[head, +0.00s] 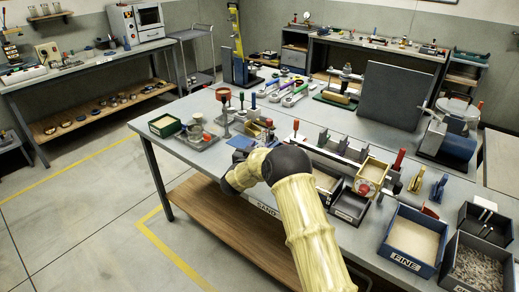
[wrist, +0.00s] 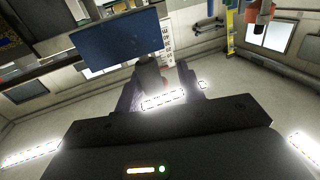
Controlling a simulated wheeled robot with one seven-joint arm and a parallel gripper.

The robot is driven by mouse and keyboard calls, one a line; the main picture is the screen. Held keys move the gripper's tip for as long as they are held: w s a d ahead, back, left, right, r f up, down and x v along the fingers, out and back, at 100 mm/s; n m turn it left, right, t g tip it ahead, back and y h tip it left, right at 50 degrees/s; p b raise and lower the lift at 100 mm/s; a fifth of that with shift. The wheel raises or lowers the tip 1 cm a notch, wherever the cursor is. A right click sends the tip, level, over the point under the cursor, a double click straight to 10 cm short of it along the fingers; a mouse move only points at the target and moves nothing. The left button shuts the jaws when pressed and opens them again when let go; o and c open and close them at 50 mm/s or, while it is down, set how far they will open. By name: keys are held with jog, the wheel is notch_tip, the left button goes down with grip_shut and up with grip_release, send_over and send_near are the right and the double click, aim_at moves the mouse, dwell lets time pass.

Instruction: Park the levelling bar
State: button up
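I cannot single out the levelling bar with certainty. A long pale bar-like rail (head: 333,155) with several upright dark blocks lies along the front half of the bench (head: 350,225). My arm reaches over the bench's front edge, and its end is mostly hidden behind its own links in the head view. In the wrist view the fingers of my gripper (wrist: 158,88) stick out beyond the dark gripper body. A dark rounded shape (wrist: 150,73) shows between or behind them. I cannot tell whether it is held.
Open sand bins crowd the bench's right front, including a blue bin marked FINE (head: 414,238) and a gravel bin (head: 477,267). A grey upright panel (head: 393,95) stands behind. A green tray (head: 166,125) is at the left corner. The floor at left is clear.

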jog(key=shift+d, duration=0.15)
jog(key=shift+s, duration=0.1)
jog(key=b+v, duration=0.2)
jog(key=v, duration=1.5)
